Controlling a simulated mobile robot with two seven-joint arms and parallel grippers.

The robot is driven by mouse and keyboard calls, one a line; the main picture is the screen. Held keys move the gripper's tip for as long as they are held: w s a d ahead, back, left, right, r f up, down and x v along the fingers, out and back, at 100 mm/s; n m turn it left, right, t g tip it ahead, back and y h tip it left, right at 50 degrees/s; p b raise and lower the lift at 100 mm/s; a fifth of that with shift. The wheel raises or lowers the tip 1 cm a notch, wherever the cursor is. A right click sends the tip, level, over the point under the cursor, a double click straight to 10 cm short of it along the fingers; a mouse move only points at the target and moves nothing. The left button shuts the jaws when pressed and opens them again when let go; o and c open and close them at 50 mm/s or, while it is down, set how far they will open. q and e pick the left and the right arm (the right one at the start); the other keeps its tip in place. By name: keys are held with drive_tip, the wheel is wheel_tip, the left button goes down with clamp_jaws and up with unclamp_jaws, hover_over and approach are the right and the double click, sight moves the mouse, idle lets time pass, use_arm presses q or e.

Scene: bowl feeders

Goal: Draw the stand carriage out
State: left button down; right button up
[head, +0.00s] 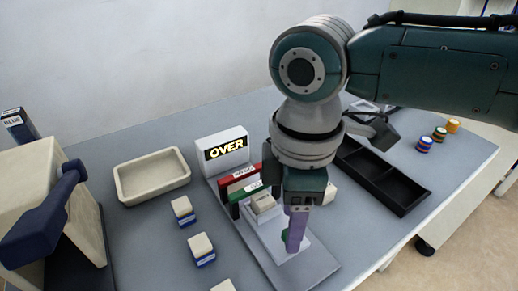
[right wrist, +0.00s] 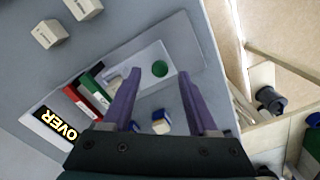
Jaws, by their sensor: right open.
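The stand is a long grey base (head: 300,268) with a lit "OVER" display (head: 225,150) at its back end; the display also shows in the right wrist view (right wrist: 55,124). A pale carriage plate (head: 272,232) lies on the base and bears a small beige block (head: 262,202) and a green knob (head: 285,235), partly hidden by a finger. My right gripper (head: 296,230) points down over the carriage. In the right wrist view its purple fingers (right wrist: 159,74) are open and apart, with the green knob (right wrist: 159,68) between the tips in the picture. Contact with it cannot be told. My left gripper is not in view.
Red (head: 238,178) and green (head: 244,188) labelled blocks stand before the display. Blue-and-white blocks (head: 183,210) and a beige dish (head: 152,176) lie left. A beige machine with a dark blue handle (head: 40,222) stands far left. A black tray (head: 385,178) lies right, near the table edge.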

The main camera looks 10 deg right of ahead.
wheel_tip(320, 180, down, 2)
drive_tip(key=shift+c, duration=0.3)
clamp_jaws()
idle(0.3)
idle(1.0)
